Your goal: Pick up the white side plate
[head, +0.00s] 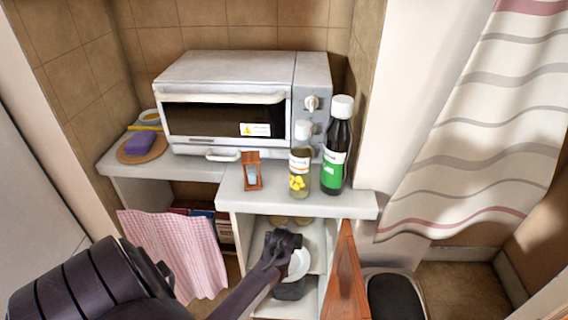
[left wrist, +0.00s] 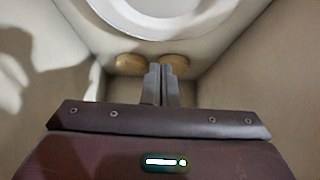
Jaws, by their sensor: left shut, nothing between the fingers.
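The white side plate (head: 299,264) is inside the open cabinet under the counter, partly hidden behind my left gripper (head: 284,240). In the left wrist view the plate (left wrist: 150,25) shows at the top edge, cut off by the frame, as a white round rim. My left gripper (left wrist: 160,70) is shut with its two fingers together and nothing between them. Its fingertips appear just short of the plate's rim in that view; I cannot tell the exact gap. My right gripper is in neither view.
Two round tan items (left wrist: 130,63) are in the cabinet near the fingertips. The cabinet's wooden door (head: 345,275) stands open at the right. A pink cloth (head: 178,250) hangs at the left.

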